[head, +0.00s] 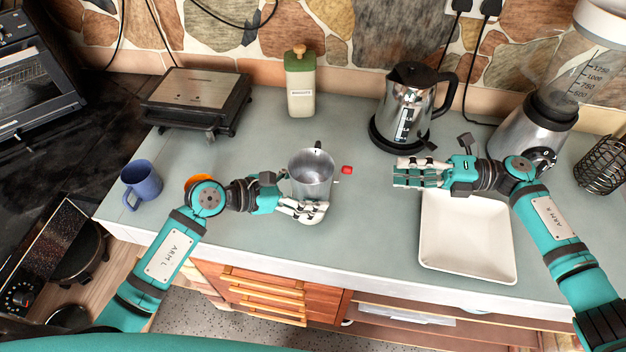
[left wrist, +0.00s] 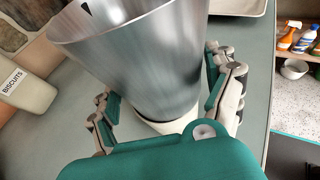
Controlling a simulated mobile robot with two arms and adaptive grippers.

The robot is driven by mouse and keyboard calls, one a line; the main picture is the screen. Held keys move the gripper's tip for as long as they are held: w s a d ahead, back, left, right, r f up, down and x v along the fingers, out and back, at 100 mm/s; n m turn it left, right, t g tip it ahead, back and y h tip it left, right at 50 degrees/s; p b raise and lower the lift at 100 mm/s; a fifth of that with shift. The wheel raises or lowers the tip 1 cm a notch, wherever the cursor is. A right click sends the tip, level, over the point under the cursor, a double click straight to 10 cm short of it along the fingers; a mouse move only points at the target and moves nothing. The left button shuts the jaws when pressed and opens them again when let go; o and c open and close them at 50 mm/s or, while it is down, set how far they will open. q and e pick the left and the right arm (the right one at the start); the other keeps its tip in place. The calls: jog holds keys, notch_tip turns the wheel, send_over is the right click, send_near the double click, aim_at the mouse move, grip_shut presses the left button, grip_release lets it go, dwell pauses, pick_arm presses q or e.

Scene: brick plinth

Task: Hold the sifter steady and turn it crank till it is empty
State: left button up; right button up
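The sifter (head: 312,170) is a grey metal cup standing upright near the middle of the counter. A small red knob (head: 347,169) shows at its right side, on what looks like the crank. My left gripper (head: 303,210) has its fingers around the lower part of the sifter.
A white square tray (head: 467,262) lies below my right gripper. A blue mug (head: 141,184) and an orange item (head: 199,180) are at the left. A biscuit jar (head: 300,88), a grill (head: 198,98), a kettle (head: 408,107) and a blender (head: 532,128) stand behind.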

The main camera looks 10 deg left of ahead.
pick_arm(q)
jog(key=shift+o, duration=0.8)
jog(key=shift+s+a, duration=0.1)
jog(key=shift+a, duration=0.1)
jog(key=v, duration=1.1)
jog(key=shift+s+a+r, duration=0.2)
